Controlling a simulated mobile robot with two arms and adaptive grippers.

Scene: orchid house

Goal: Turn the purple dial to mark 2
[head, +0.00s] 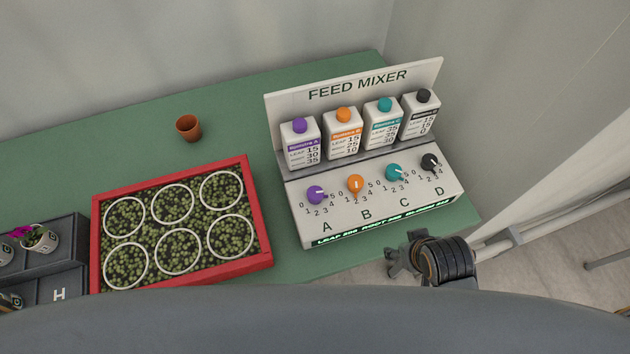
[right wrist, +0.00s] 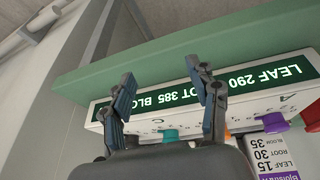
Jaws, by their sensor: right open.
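The purple dial (head: 316,194) is at the left end of the dial row on the white feed mixer (head: 385,215), above the letter A. Its pale pointer seems to face right, toward the higher marks; I cannot read the exact mark. In the right wrist view the mixer appears upside down, with the purple dial (right wrist: 272,122) at the right. My right gripper (head: 393,262) is open and empty, in front of the mixer's front edge, below dials C and D and well right of the purple dial. Its spread fingers (right wrist: 164,94) show in the wrist view. My left gripper is not seen.
Orange (head: 355,184), teal (head: 395,172) and black (head: 430,161) dials sit right of the purple one. Several bottles stand behind them. A red planted tray (head: 262,261) is left of the mixer. A brown pot (head: 188,128) stands behind it on the green table (head: 90,150).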

